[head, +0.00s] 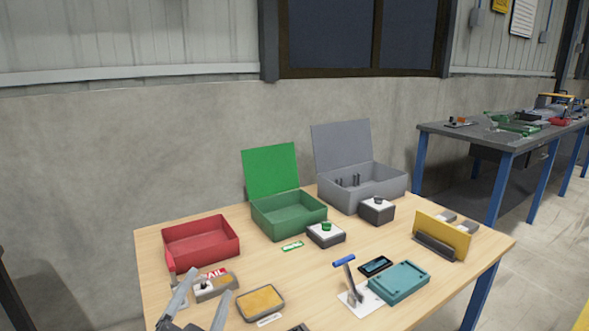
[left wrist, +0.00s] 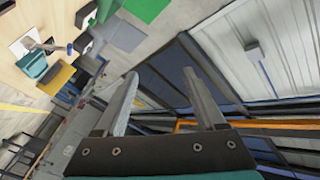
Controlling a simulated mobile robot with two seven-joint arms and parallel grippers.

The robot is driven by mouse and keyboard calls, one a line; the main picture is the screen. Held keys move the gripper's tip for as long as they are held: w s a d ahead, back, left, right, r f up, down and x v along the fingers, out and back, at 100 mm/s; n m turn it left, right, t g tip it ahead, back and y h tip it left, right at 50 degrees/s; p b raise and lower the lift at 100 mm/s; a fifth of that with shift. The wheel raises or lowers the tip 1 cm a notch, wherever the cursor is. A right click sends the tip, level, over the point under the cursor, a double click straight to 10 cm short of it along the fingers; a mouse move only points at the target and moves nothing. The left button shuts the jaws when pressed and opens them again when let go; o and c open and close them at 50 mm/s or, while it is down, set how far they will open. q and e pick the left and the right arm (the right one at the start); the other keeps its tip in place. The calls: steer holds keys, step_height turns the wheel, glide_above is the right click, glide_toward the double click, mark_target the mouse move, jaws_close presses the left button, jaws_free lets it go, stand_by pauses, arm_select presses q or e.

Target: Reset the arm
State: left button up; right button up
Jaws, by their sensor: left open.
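My left gripper (head: 208,284) shows at the bottom left of the head view, with its fingers spread over the near left part of the wooden table (head: 360,242). In the left wrist view the gripper (left wrist: 160,74) is open. Nothing is held between its fingers; the window and wall show behind them. In the head view a grey box with a white top (head: 212,287) and a grey tray with tan contents (head: 261,302) are near the fingers. I cannot tell whether the fingers touch anything. My right gripper is not in view.
A red open bin (head: 200,243), a green lidded box (head: 288,214) and a grey lidded box (head: 362,186) stand along the back. A blue-handled lever (head: 347,272), teal block (head: 400,283) and yellow plate (head: 442,236) are at the right. A second workbench (head: 500,140) stands beyond.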

arm_select(q)
steer(key=s+a+f+n+g+y, duration=0.3)
steer(key=s+a+f+n+g, duration=0.1)
steer(key=f, duration=0.4)
steer(key=s+d+f+n+g+h, duration=0.25)
steer(key=s+f+g, duration=1)
steer(key=s, duration=0.65)
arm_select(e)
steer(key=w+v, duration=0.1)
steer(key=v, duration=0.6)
arm_select(q)
step_height(320, 180, down, 20)
steer(key=a+r+p, duration=0.1)
steer(key=a+p, duration=0.2)
steer(key=p, duration=0.1)
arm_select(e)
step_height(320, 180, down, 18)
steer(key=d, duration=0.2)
arm_select(q)
steer(key=s+a+f+y+p, duration=0.1)
steer(key=s+a+f, duration=0.3)
steer(key=s+f, duration=0.6)
steer(key=shift+s+a+f+p, duration=0.15)
steer(key=shift+s+a+p, duration=0.3)
steer(key=shift+p, duration=0.2)
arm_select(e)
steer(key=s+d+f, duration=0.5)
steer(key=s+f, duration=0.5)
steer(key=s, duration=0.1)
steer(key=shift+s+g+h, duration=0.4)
